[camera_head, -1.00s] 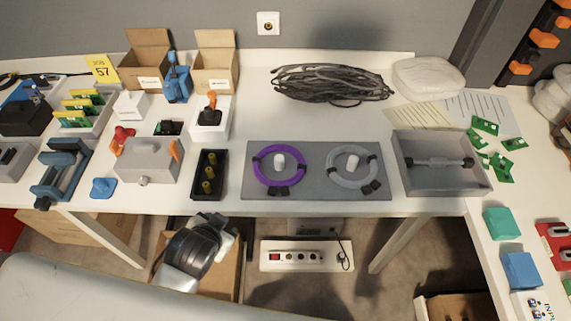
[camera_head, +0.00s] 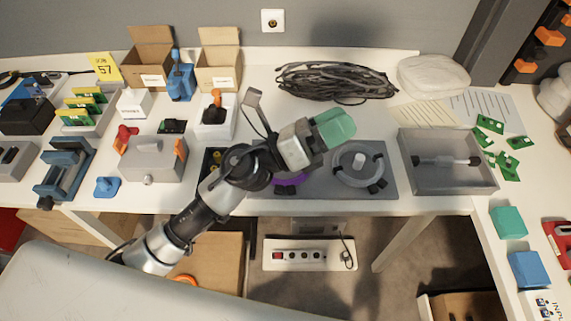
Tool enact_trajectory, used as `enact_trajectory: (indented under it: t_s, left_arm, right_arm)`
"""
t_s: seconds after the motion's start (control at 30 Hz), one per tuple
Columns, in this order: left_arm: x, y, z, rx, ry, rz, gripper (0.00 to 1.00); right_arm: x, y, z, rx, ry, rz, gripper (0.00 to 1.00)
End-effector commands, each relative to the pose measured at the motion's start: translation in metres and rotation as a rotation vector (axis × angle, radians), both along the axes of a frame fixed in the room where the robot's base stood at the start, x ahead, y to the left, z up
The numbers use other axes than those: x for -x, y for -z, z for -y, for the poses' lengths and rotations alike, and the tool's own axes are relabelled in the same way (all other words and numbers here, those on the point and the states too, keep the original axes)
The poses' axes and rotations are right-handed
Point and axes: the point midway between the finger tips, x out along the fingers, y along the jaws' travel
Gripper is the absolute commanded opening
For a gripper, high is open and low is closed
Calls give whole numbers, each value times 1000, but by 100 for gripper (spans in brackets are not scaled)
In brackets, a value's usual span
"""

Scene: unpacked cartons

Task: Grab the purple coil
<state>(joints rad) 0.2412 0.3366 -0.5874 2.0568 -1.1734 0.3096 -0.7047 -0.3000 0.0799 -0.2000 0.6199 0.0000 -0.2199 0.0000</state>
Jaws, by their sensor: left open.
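The purple coil (camera_head: 289,181) lies on the grey mat (camera_head: 325,185), mostly hidden behind my left arm; only a small part of its near edge shows. My left gripper (camera_head: 337,124), with green fingers, is over the upper middle of the mat, above and to the right of the coil. It is open, and I see nothing held in it. A grey coil (camera_head: 341,177) lies around a white peg (camera_head: 358,160) on the right half of the mat. My right gripper is not in view.
A black cable bundle (camera_head: 330,83) lies behind the gripper. A grey tray (camera_head: 478,180) with a rod stands right of the mat. A black bin (camera_head: 207,160) is partly hidden left of it. A grey box (camera_head: 150,165) and cartons (camera_head: 218,75) stand further left.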

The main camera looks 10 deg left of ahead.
Motion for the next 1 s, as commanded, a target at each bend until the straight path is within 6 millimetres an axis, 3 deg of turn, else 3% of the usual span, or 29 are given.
enact_trajectory:
  t_s: [0.1,0.27,0.37,0.5,0.7,0.87,1.0]
  left_arm:
    - [13,24,30,-341,159,299,56]
    - [15,81,33,-814,389,636,56]
    - [4,116,10,-1121,548,798,56]
    - [-24,148,-46,-1528,778,918,56]
    - [-53,151,-117,-1901,1022,907,56]
    - [-58,153,-137,-1994,1097,876,56]
    - [-57,174,-138,-1995,1104,873,56]
  right_arm:
    - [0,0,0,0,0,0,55]
    - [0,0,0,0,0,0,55]
    - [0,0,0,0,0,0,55]
    - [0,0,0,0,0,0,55]
    - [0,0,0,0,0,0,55]
    - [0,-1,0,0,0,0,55]
    - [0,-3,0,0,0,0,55]
